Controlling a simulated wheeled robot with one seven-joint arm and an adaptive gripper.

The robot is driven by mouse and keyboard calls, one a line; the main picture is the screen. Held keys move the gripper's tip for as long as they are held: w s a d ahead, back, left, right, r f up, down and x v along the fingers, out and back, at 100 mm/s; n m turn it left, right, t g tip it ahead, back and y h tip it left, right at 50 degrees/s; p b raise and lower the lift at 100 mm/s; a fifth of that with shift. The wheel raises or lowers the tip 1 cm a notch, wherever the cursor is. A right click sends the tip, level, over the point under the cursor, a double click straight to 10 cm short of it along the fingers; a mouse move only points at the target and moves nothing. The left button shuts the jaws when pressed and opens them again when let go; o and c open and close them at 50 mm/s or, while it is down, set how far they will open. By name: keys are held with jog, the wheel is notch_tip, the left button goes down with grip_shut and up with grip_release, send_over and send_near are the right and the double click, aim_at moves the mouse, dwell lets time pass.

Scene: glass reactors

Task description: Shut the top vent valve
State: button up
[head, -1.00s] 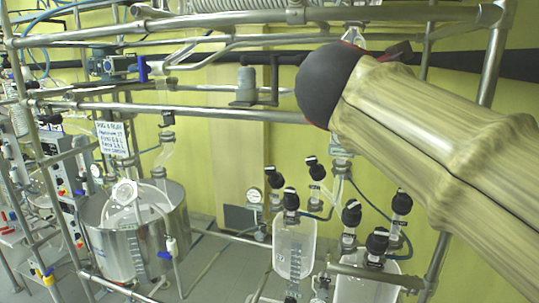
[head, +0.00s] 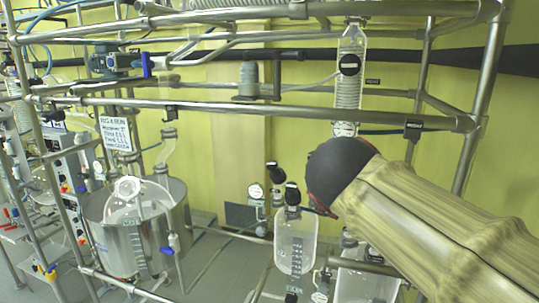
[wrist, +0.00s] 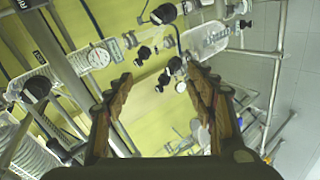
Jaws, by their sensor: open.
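In the head view a round black knob (head: 349,64) sits on the upright coiled glass condenser (head: 348,92); I take it as the top vent valve. A small dark tag (head: 372,82) beside it is too small to read for certain. In the wrist view a black knob on coiled glass at the left (wrist: 37,87) looks like the same one. My gripper (wrist: 159,75) is open and empty, its two fingers apart, with the knob left of them and not between them. The fingers do not show in the head view, only my arm, below the condenser.
A round gauge (head: 345,129) is under the condenser. Steel rails (head: 250,106) cross in front of the yellow wall. Below are glass vessels (head: 295,240) with black caps, and a steel pot (head: 135,225) at left. A second tag (head: 413,130) hangs on the rail.

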jog(key=s+d+f+m+g+y+b, duration=0.1)
jog(key=s+f+m+b, duration=0.3)
jog(key=f, duration=0.9)
jog(key=s+d+f+m+g+y+b, duration=0.1)
jog(key=s+d+f+m+g+b, duration=0.1)
jog(key=s+f, duration=0.9)
jog(key=s+d+f+m+g+y+b, duration=0.1)
jog(key=s+f+m+b, duration=0.4)
jog(key=f, duration=1.2)
jog(key=s+d+g+b, duration=0.1)
jog(key=s+g+b, duration=0.1)
jog(key=s+b, duration=0.1)
jog(key=shift+s+d+f+m, duration=0.15)
jog(key=shift+s+f+m, duration=0.1)
jog(key=shift+m, duration=0.15)
